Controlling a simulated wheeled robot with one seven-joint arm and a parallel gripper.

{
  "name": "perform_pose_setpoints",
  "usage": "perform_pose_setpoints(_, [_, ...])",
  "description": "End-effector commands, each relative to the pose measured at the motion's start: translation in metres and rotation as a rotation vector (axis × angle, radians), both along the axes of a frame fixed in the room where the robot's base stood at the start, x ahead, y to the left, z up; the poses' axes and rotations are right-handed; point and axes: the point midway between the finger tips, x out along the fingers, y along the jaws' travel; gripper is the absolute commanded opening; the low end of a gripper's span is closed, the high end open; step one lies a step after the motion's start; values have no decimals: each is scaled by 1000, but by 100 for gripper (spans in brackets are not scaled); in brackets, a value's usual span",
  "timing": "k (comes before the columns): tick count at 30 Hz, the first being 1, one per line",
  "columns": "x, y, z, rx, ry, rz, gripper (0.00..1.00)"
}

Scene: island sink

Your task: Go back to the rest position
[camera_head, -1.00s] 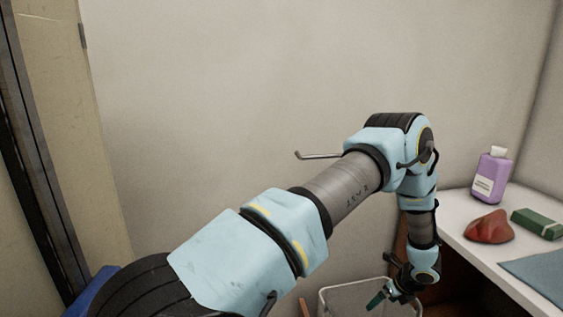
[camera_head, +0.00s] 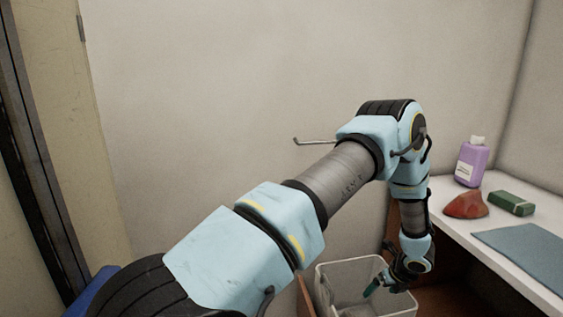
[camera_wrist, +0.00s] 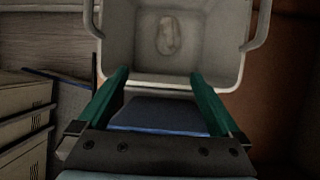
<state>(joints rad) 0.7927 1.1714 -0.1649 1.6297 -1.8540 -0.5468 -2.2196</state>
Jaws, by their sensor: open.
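My gripper (camera_wrist: 158,95) is open and empty in the wrist view, its two green fingers spread apart. Its fingertips lie near the rim of a pale bin (camera_wrist: 215,75), which opens below and beyond them. A small pale item (camera_wrist: 167,36) lies on the bin's floor; I cannot tell what it is. In the head view my gripper (camera_head: 374,287) hangs low at the end of my arm, over the bin (camera_head: 335,268), and only one finger shows clearly.
A white counter (camera_head: 460,225) at the right carries a purple bottle (camera_head: 472,163), a red item (camera_head: 466,205), a green block (camera_head: 511,203) and a blue-grey mat (camera_head: 525,251). Stacked pale boxes or drawers (camera_wrist: 22,125) stand left in the wrist view. The wall behind is bare.

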Motion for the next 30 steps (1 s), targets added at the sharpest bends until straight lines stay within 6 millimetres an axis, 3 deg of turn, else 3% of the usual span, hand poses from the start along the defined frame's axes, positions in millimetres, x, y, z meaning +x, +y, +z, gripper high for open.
perform_pose_setpoints(11, [49,18,35,55,-43,-461,100])
perform_pose_setpoints(17, [75,51,66,164,-90,-901,100])
perform_pose_setpoints(20, [80,84,84,272,-117,-1223,100])
perform_pose_setpoints(23, [71,124,98,405,-128,-1567,100])
perform_pose_setpoints(30, [9,231,108,713,-78,-2336,100])
